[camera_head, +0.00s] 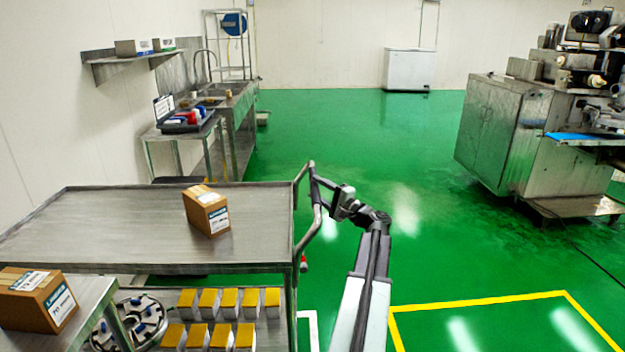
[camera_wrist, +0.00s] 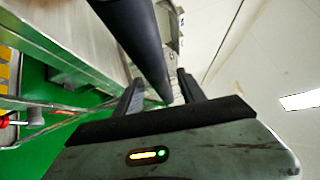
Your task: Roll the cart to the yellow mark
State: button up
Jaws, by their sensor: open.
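The steel cart (camera_head: 110,225) stands at the left, with a bent tubular push handle (camera_head: 301,235) at its right end. My gripper (camera_head: 320,181) is at the upper part of this handle. In the wrist view my gripper (camera_wrist: 160,90) is open, and a dark tube (camera_wrist: 146,45), which looks like the handle, runs between its two fingers. I cannot tell if they touch it. The yellow mark (camera_head: 480,302) is a yellow outline on the green floor, right of the cart and my arm. The cart is outside it.
A cardboard box (camera_head: 207,212) sits on the cart's top, and several yellow-topped boxes (camera_head: 228,300) on its lower shelf. A table with another box (camera_head: 35,298) is at front left. A white floor line (camera_head: 308,330) shows beside the cart. A steel machine (camera_head: 500,130) stands back right; mid-floor is clear.

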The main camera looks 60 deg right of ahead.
jog(key=x, duration=0.4)
jog(key=shift+w+d, duration=0.15)
jog(key=shift+w, duration=0.05)
jog(key=shift+c, duration=0.3)
grip_shut()
dwell(0.9)
